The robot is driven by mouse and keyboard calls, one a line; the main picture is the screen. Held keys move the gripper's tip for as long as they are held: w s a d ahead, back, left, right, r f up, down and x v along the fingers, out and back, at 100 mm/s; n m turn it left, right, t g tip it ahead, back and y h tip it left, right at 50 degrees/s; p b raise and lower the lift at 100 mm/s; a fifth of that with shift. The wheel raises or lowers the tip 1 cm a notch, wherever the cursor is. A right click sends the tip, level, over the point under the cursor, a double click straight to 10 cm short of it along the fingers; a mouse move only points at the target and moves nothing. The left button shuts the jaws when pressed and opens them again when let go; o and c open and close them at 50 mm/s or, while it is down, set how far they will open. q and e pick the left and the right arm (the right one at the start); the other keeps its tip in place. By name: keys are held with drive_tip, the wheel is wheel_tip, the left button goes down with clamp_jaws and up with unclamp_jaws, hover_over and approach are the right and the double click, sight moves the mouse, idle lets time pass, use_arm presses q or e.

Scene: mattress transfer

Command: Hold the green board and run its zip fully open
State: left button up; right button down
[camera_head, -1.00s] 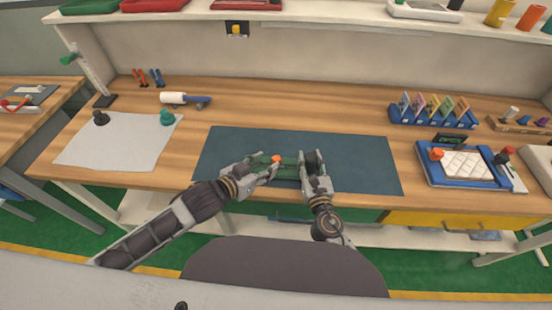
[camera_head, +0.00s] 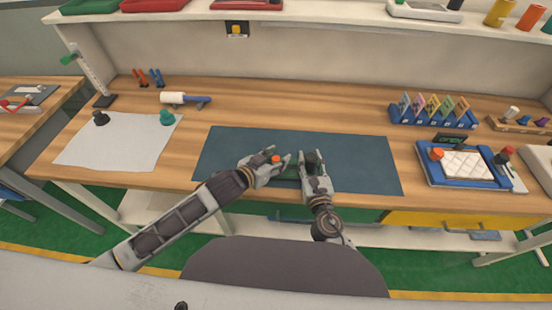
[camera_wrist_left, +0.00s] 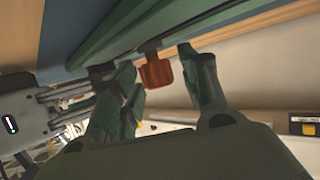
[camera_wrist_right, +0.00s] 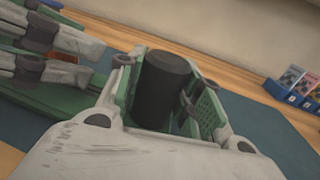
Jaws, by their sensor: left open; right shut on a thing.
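The green board (camera_head: 291,172) lies on the dark blue mat, mostly hidden by my grippers; it also shows in the left wrist view (camera_wrist_left: 140,28) and right wrist view (camera_wrist_right: 55,103). Its orange-red zip pull (camera_head: 276,158) hangs between the fingers of my open left gripper (camera_wrist_left: 150,65), with gaps visible on both sides. My right gripper (camera_wrist_right: 167,85) is shut on a black cylinder (camera_wrist_right: 163,88) at the board's right end. How the cylinder joins the board is hidden. The zip's slit is not clearly visible.
The blue mat (camera_head: 365,165) is otherwise clear. A grey-white sheet (camera_head: 110,145) with two small knobs lies left. A white roller (camera_head: 175,98) lies behind it. A blue tray (camera_head: 428,175) with a quilted white pad and a blue card rack (camera_head: 430,120) stand right.

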use_arm(q)
clamp_jaws()
idle(0.3)
drive_tip(key=shift+d, duration=1.35)
unclamp_jaws()
drive_tip(key=shift+a, duration=0.25)
